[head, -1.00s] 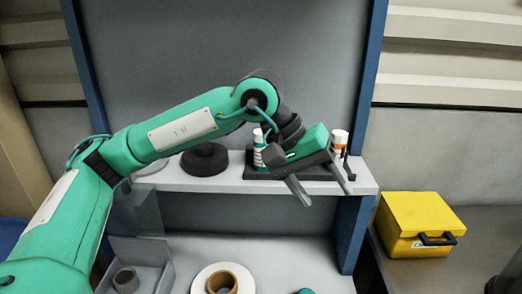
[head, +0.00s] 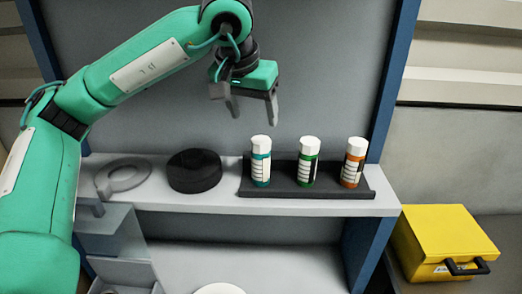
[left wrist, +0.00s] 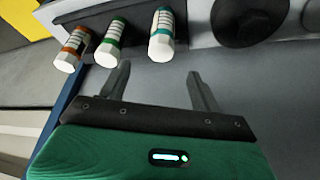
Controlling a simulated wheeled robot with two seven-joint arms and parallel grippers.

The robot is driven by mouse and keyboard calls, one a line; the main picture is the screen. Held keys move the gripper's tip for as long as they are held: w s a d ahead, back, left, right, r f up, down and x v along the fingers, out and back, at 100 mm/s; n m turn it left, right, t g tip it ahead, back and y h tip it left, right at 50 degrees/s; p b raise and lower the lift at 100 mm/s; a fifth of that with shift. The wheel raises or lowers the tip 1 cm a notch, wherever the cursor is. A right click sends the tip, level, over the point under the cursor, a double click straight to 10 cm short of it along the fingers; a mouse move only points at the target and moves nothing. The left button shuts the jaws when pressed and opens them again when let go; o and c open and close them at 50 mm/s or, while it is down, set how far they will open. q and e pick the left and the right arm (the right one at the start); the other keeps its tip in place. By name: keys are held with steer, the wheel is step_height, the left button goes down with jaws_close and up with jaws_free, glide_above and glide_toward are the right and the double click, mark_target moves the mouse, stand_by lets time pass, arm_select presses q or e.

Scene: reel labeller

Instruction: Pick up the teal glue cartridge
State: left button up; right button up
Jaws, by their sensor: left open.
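The teal glue cartridge (head: 261,161) stands upright at the left end of a dark tray (head: 310,192) on the shelf. It has a white cap and a pale label. A green cartridge (head: 308,162) stands in the middle and an orange one (head: 353,163) at the right. My left gripper (head: 254,119) is open and empty, above the teal cartridge and apart from it. In the left wrist view the teal cartridge (left wrist: 163,30) lies beyond the two open fingers (left wrist: 158,76), between their lines. My right gripper is not in view.
A black reel (head: 194,171) lies on the shelf (head: 225,202) left of the tray, with a flat grey ring (head: 124,178) further left. A blue post (head: 395,80) stands at the right. A yellow case (head: 445,240) sits beyond it.

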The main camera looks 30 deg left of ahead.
mark_target(260, 141)
arm_select(q)
steer(key=p+x, duration=0.1)
steer(key=x, duration=0.6)
steer(key=shift+f+p, duration=0.25)
steer(key=shift+p, duration=0.05)
steer(key=shift+w+f, duration=0.2)
steer(key=shift+f, duration=0.05)
steer(key=shift+w+f+p, duration=0.2)
steer(key=shift+f+p, duration=0.25)
steer(key=shift+p, duration=0.15)
steer(key=x, duration=0.1)
steer(key=p+x, duration=0.1)
steer(key=x, duration=0.1)
steer(key=shift+w+a+f, duration=0.2)
steer(key=shift+f, duration=0.05)
steer(key=shift+w+f, duration=0.15)
steer(key=shift+f, duration=0.1)
steer(key=shift+c, duration=0.7)
steer(key=c, duration=1.1)
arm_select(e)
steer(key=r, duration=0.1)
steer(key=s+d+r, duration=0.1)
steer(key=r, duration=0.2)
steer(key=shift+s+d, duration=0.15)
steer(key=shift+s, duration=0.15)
